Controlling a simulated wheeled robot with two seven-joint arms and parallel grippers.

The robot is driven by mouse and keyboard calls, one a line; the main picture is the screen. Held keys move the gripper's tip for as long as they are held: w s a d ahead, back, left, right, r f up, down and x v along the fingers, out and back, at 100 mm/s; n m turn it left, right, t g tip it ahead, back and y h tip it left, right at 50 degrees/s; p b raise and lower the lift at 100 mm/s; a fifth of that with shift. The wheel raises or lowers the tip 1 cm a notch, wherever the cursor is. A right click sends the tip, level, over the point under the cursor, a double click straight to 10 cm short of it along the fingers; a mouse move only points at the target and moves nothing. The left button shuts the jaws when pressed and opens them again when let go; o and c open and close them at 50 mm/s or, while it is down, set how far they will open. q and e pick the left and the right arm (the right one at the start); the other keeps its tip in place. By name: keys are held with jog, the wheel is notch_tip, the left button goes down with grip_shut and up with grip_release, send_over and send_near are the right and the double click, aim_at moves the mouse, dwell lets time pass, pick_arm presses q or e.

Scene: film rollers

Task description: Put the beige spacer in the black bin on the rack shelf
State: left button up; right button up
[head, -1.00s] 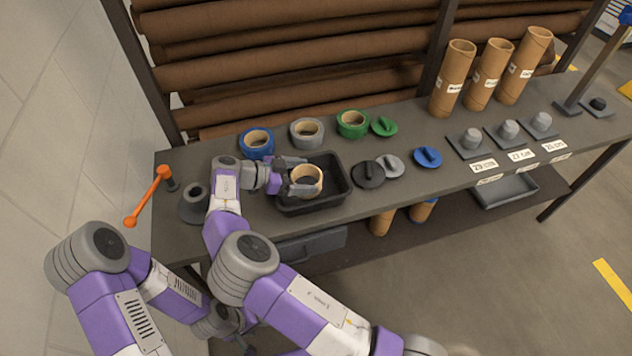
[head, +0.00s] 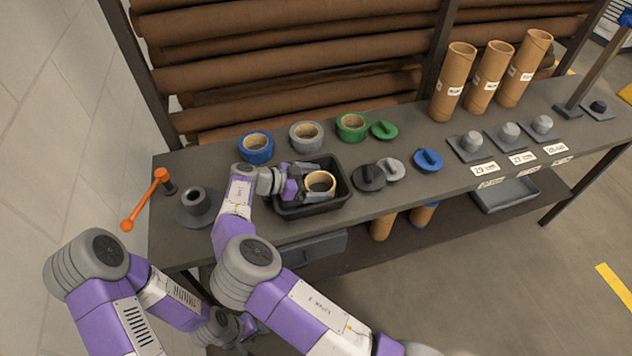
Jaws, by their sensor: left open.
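The beige spacer (head: 320,184) is a short ring inside the black bin (head: 343,203), a rectangular tray on the grey rack shelf (head: 400,214). My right gripper (head: 313,183) reaches into the bin from the left. Its fingers are at the spacer and it looks shut on it. Whether the spacer touches the bin floor is hard to tell. My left gripper (head: 243,338) is low at the bottom left, in front of the shelf, partly hidden by my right arm. It is open and empty.
Blue (head: 256,146), grey (head: 306,137) and green (head: 352,127) rings stand behind the bin. A black disc (head: 369,178) lies close to its right. A grey cone (head: 196,206) and an orange-handled lever (head: 146,200) are at the left. Cardboard tubes (head: 453,82) stand at the back right.

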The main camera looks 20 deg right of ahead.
jog(key=p+v, duration=0.1)
jog(key=v, duration=1.1)
jog(key=shift+p, duration=0.4)
